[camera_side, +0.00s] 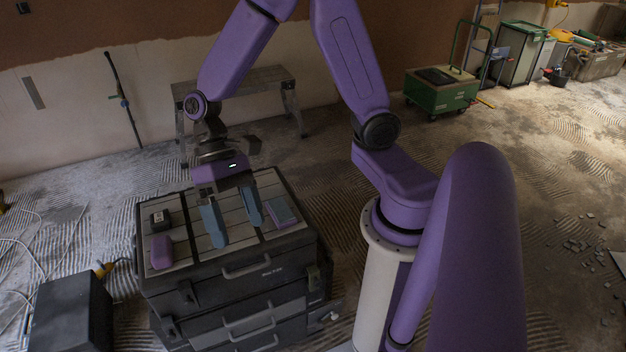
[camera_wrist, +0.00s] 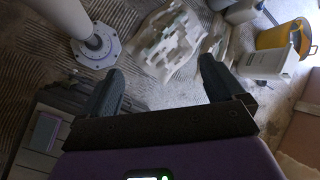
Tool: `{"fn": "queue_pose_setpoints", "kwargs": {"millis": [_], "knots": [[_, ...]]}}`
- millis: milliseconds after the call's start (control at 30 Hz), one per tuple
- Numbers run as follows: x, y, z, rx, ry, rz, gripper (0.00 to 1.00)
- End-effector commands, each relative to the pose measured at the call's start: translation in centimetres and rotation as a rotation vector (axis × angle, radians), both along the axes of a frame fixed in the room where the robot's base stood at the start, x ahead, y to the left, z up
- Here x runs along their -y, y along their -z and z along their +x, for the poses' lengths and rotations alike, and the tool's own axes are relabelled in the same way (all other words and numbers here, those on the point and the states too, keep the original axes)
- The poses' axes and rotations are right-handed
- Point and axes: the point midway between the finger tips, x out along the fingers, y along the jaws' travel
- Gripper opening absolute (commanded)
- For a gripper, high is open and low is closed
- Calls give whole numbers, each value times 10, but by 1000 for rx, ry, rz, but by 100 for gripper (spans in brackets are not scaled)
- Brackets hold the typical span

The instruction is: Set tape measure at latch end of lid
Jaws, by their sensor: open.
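A black toolbox lid (camera_side: 240,240) with pale grey panels lies below my gripper (camera_side: 235,231). A small dark block with a pale mark (camera_side: 160,219) sits at the lid's left side, with a rounded purple block (camera_side: 162,252) in front of it. I cannot tell for sure which of these is the tape measure. A flat grey-blue and purple block (camera_side: 283,213) lies at the right. My gripper is open and empty, fingers pointing down over the lid's middle. In the wrist view my gripper (camera_wrist: 160,86) shows nothing between its fingers. Dark latches show on the box's front.
Drawers with handles (camera_side: 250,320) are below the lid. A dark case (camera_side: 72,312) stands at the front left. A trestle bench (camera_side: 240,92) is behind. A green cart (camera_side: 440,92) stands at the back right. The wrist view shows a yellow bucket (camera_wrist: 285,38) and rubble on the floor.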

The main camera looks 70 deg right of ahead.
Motion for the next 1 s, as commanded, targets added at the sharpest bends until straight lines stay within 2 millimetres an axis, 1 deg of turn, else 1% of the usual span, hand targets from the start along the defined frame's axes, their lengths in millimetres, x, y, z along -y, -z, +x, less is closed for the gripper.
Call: {"fn": "queue_pose_setpoints", "kwargs": {"millis": [33,100,200,333,400,500,600,700,1000], "knots": [[6,-9,-20,62,-115,-13,96],[17,-17,-42,147,-272,-36,96],[36,-26,-69,274,-493,-61,96],[60,-35,-91,439,-752,-80,96],[71,-39,-97,515,-866,-85,96],[82,-42,-102,600,-983,-90,96],[87,-44,-104,651,-1052,-93,96],[90,-44,-104,671,-1079,-93,96],[90,-44,-104,670,-1079,-94,96]]}}
